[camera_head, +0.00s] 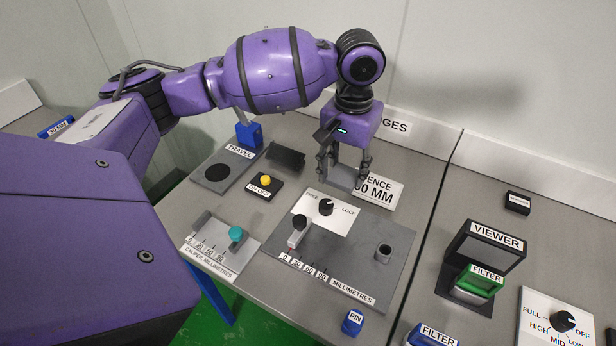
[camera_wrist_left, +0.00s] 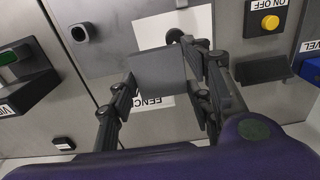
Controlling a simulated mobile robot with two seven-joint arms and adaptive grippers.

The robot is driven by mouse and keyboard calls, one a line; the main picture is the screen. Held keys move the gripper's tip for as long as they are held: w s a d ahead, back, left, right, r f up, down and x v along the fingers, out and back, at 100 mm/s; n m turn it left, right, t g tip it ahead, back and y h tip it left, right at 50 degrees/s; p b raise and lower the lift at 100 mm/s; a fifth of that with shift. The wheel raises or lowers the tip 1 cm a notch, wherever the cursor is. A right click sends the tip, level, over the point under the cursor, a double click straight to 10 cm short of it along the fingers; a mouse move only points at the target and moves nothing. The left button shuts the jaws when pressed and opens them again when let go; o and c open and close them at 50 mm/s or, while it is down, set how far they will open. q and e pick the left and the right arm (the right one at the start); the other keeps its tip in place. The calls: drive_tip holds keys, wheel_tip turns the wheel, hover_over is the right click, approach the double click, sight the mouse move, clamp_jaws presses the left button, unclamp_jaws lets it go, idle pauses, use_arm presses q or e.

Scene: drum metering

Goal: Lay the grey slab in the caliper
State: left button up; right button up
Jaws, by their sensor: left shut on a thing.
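The grey slab (camera_head: 342,181) is between the fingers of my left gripper (camera_head: 343,172), which is shut on it. They are above the back of the bench, in front of a white sign reading in part "ENCE" and "0 MM". In the left wrist view the grey slab (camera_wrist_left: 158,72) shows as a dark square plate between the two fingers. The caliper (camera_head: 213,247) lies at the front left of the bench, a pale plate with a scale and a teal knob (camera_head: 237,233). The held slab is behind and to the right of it, apart from it. My right gripper is not in view.
A millimetre plate (camera_head: 357,262) with a slider and a lock dial (camera_head: 326,207) lies right of the caliper. A yellow-button box (camera_head: 265,183) and a travel pad (camera_head: 220,171) are behind it. A blue pin block (camera_head: 353,321) stands at the front edge. The viewer (camera_head: 485,250) is at right.

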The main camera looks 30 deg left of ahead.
use_arm(q)
drive_tip(key=w+a+f, duration=0.4)
drive_tip(key=w+a+f+b, duration=0.1)
drive_tip(key=w+a+f, duration=0.3)
drive_tip(key=shift+w+b, duration=0.2)
drive_tip(key=shift+b, duration=0.1)
drive_tip(key=shift+w+a+f, duration=0.3)
drive_tip(key=shift+w+f, duration=0.1)
drive_tip(key=shift+f, duration=0.15)
wheel_tip(320, 180, down, 3)
drive_tip(key=shift+w+a+f, duration=0.15)
drive_tip(key=shift+f, duration=0.05)
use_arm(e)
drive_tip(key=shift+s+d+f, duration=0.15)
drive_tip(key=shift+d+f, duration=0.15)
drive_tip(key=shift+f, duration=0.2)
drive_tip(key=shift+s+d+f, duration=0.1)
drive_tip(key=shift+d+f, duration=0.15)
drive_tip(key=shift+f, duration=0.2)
use_arm(q)
drive_tip(key=shift+f, duration=0.1)
drive_tip(key=shift+f, duration=0.1)
drive_tip(key=o, duration=1.1)
drive_tip(key=shift+o, duration=0.2)
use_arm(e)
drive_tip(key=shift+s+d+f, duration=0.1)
